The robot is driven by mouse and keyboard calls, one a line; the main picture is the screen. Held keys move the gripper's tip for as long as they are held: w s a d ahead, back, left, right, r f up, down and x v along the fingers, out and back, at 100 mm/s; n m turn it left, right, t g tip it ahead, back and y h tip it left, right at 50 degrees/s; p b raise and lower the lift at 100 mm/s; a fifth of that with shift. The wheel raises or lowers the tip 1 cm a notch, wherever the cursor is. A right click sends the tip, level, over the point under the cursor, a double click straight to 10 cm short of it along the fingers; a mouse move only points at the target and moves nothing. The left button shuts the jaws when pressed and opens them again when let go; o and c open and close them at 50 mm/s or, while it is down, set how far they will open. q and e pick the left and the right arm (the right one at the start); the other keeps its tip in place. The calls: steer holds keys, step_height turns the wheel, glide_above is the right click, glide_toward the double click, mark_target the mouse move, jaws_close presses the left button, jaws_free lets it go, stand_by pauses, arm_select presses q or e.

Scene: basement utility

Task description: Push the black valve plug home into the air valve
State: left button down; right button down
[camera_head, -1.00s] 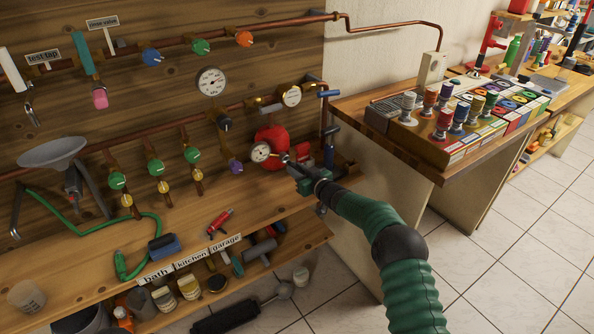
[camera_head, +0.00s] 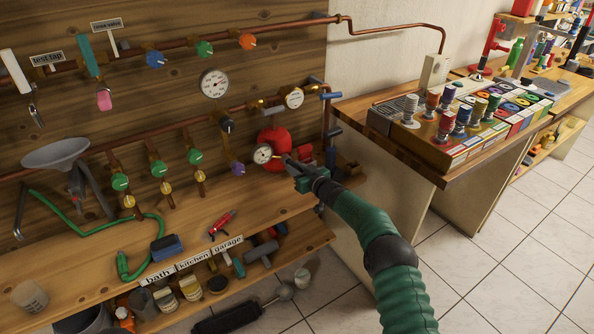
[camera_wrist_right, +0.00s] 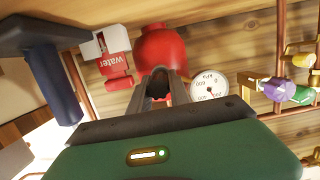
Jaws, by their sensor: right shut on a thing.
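The red round vessel (camera_head: 275,140) stands on the bench under the lower pipe, with a white-faced gauge (camera_head: 262,154) at its left front. My right gripper (camera_head: 288,162) is at the vessel's front, just right of the gauge. In the right wrist view its fingers (camera_wrist_right: 160,78) are close together in front of the red vessel (camera_wrist_right: 163,50), and the gauge (camera_wrist_right: 209,88) is just to their right. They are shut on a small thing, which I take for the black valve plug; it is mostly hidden. The air valve cannot be made out behind the fingers. My left gripper is not in view.
A red and white block marked "water" (camera_wrist_right: 113,55) and a dark blue handle (camera_wrist_right: 52,85) are left of the fingers in the wrist view. A purple knob (camera_head: 238,169) is left of the gauge.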

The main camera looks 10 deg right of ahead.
steer(key=shift+w+a, duration=0.2)
steer(key=shift+w, duration=0.3)
steer(key=c, duration=1.1)
jaws_free()
steer(key=shift+d, duration=0.1)
steer(key=shift+s+d, duration=0.15)
steer(key=shift+s, duration=0.15)
steer(key=p+v, duration=0.1)
steer(key=v, duration=1.5)
steer(key=shift+f+p, duration=0.15)
steer(key=shift+p, duration=0.25)
